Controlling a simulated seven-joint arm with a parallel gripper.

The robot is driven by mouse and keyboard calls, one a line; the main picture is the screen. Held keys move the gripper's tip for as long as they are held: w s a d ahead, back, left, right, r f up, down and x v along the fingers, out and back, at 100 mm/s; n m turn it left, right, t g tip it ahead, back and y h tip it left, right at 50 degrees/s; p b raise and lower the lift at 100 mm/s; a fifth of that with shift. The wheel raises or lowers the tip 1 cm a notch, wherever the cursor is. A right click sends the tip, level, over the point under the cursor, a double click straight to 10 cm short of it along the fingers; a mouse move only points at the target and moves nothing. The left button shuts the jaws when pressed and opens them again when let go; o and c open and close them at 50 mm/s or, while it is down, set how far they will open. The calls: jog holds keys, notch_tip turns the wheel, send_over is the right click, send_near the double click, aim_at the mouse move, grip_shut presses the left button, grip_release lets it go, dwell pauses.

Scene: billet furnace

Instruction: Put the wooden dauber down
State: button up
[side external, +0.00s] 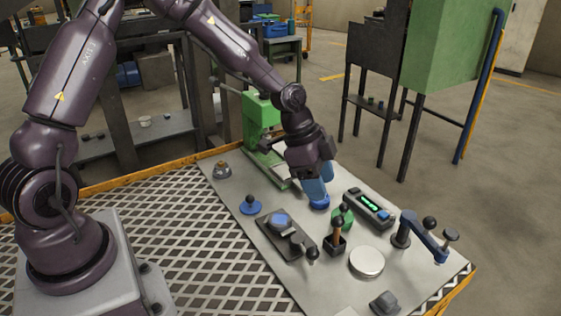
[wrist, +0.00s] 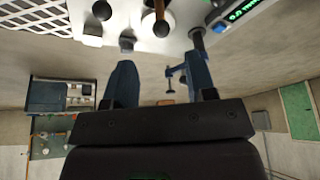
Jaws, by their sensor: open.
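The wooden dauber (side external: 337,228) stands upright in a small dark square block (side external: 335,246) on the grey work plate. In the wrist view its brown wooden handle (wrist: 161,26) shows at the top edge, beyond the fingertips. My gripper (side external: 318,192) has blue fingers and is tilted above a blue round piece, behind and left of the dauber. The fingers stand apart in the wrist view (wrist: 162,78), with nothing held between them. The dauber's lower end is hidden in the block.
A green press (side external: 260,125) stands behind my gripper. A meter with a green display (side external: 369,207) and a blue-armed lever (side external: 424,238) lie to the right. A pale round disc (side external: 367,262) is in front. A dark plate with a clamp (side external: 284,239) is left of the dauber.

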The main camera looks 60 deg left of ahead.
jog(key=s+a+r+n+t+y, duration=0.1)
jog(key=s+a+r+n+y, duration=0.1)
jog(key=s+r+n, duration=0.3)
jog(key=s+a+r+n+t+y, duration=0.1)
jog(key=s+r+n, duration=0.4)
jog(key=s+r, duration=0.8)
jog(key=s+a+t, duration=0.1)
jog(key=s, duration=0.4)
jog(key=shift+s+a+r+n+y, duration=0.2)
jog(key=shift+r+n+y, duration=0.2)
